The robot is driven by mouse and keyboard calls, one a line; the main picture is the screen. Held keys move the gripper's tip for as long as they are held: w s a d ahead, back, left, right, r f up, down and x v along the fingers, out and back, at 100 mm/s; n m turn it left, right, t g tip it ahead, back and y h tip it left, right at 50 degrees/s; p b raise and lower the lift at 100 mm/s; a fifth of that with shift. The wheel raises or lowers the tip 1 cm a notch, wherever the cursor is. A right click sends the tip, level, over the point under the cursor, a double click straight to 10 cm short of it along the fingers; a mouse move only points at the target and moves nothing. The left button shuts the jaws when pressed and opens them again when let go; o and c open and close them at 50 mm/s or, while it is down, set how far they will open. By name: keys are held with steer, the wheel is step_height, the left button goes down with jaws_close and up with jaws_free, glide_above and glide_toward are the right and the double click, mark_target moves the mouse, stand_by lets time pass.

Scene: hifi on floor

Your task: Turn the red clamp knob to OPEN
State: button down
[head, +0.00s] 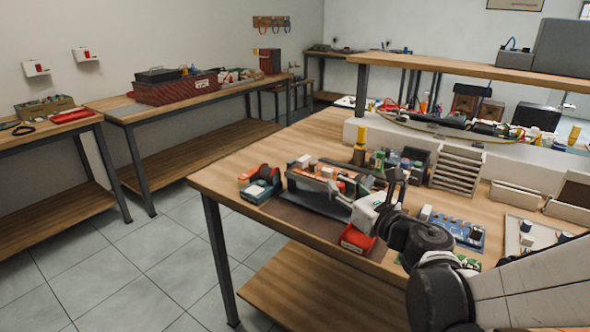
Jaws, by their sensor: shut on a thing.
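My gripper (339,197) reaches in from the right, low over the front of the workbench. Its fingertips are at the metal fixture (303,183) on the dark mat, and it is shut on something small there. The fingers and wrist cover that spot, so the red clamp knob cannot be made out clearly, nor can its angle or any OPEN marking. The thing held appears to be the knob, judging from where the fingertips are.
A red box-like thing (357,238) sits at the bench front below my gripper. A yellow-topped bottle (360,146) stands behind. A blue board (462,232) and a light tray (520,235) lie right of my arm.

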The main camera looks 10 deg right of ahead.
steer(key=n+g+y, duration=0.1)
steer(key=y, duration=0.1)
steer(key=n+g+y, duration=0.1)
steer(key=n+y, duration=0.1)
steer(key=shift+d+g+y+b, duration=0.2)
steer(key=shift+g+y+b, duration=0.1)
steer(key=shift+b, duration=0.05)
steer(key=shift+a+n+g+y+b, duration=0.1)
steer(key=shift+n+g+y+b, duration=0.2)
steer(key=shift+n+g+y, duration=1.85)
steer(key=shift+g, duration=0.25)
steer(key=c, duration=1.6)
jaws_free()
steer(key=shift+o, duration=0.2)
steer(key=shift+a+t, duration=0.1)
steer(key=shift+t, duration=0.3)
